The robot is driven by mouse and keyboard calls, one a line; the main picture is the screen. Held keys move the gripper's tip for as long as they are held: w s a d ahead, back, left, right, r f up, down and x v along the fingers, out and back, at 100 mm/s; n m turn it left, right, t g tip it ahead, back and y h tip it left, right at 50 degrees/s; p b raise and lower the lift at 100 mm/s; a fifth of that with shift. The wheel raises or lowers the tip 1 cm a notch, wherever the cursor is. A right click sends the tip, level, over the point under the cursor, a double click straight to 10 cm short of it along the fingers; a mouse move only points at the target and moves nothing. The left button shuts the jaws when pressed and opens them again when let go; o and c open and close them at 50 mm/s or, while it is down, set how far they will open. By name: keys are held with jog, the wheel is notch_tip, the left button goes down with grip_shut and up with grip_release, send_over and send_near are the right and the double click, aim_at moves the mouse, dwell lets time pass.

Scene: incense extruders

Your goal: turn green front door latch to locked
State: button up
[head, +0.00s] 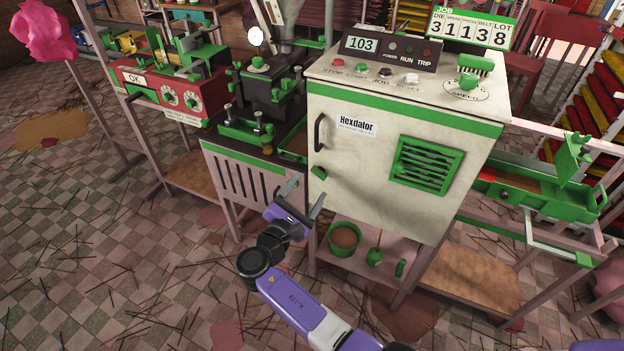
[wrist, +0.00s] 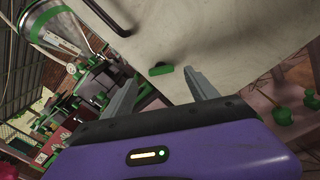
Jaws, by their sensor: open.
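The green latch (head: 318,172) sits low on the left side of the cream front door (head: 370,185) of the Hexdator cabinet, below the black door handle (head: 319,132). In the wrist view the latch (wrist: 161,70) shows as a small green bar, ahead of the fingers and between them. I cannot tell from its angle whether it is locked. My gripper (head: 303,197) is purple with grey fingers. It is open and empty, in front of the cabinet's lower left edge, just below and left of the latch, and apart from it.
A green vent (head: 428,165) is on the door's right side. Below the cabinet, a shelf holds a green pot (head: 344,239) and small green tools. A grey slatted stand (head: 243,180) with green-black machinery adjoins on the left. The checkered floor (head: 120,260) in front is open, littered with sticks.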

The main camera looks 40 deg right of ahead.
aim_at(318, 175)
jog(key=shift+x, duration=2.4)
jog(key=shift+s, duration=0.1)
jog(key=c, duration=1.4)
jog(key=shift+o, duration=0.2)
